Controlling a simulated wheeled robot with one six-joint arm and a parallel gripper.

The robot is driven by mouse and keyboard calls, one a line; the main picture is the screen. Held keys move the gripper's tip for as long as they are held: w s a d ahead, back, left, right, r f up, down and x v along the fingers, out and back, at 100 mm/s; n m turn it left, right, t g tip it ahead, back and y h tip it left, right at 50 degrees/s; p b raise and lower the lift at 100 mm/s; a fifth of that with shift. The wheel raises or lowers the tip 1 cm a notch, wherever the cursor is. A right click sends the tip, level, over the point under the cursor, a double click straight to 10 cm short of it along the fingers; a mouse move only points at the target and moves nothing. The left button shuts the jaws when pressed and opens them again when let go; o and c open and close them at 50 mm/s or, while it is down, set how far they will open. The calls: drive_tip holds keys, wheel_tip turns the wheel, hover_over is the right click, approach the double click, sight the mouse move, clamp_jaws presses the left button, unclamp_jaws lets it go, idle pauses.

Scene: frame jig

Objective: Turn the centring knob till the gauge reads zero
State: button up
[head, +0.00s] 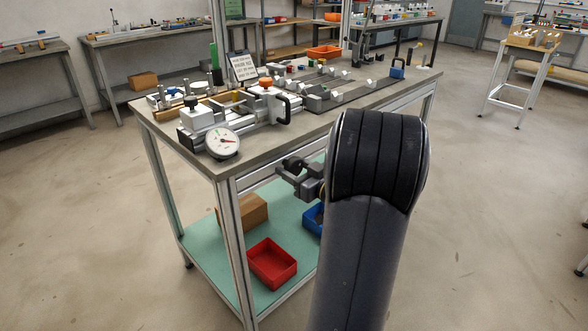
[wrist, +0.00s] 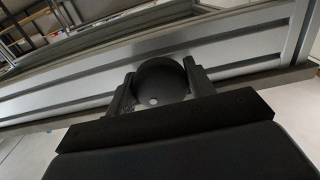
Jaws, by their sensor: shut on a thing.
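The round gauge (head: 222,143) with a white dial stands at the front left corner of the bench, at the end of the jig. Its red needle shows, but the scale is too small to read. My gripper (head: 287,168) is at the bench's front edge, below the top. In the wrist view my gripper (wrist: 160,85) is shut on a round black knob (wrist: 161,80), with one finger on each side of it. The knob sits in front of a grey metal rail (wrist: 240,50). Much of the knob is hidden in the head view.
The jig (head: 245,105) with a black handle and an orange knob (head: 266,82) covers the bench's left part. A red bin (head: 272,263), a cardboard box (head: 243,212) and a blue bin (head: 313,218) stand on the lower shelf. The floor at left is clear.

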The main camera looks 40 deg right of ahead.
drive_tip(key=n+b, duration=0.2)
drive_tip(key=n, duration=0.2)
drive_tip(key=shift+f+b, duration=0.2)
drive_tip(key=shift+b, duration=0.1)
drive_tip(key=n+b, duration=0.3)
drive_tip(key=n, duration=0.1)
drive_tip(key=n+b, duration=0.4)
drive_tip(key=n, duration=0.1)
drive_tip(key=shift+d+n, duration=0.1)
drive_tip(key=shift+n, duration=0.3)
drive_tip(key=shift+r+n+b, duration=0.2)
drive_tip(key=shift+n+b, duration=1.2)
drive_tip(key=shift+n, duration=0.6)
drive_tip(key=o, duration=0.9)
drive_tip(key=shift+r, duration=0.1)
drive_tip(key=shift+o, duration=0.2)
drive_tip(key=shift+r, duration=0.15)
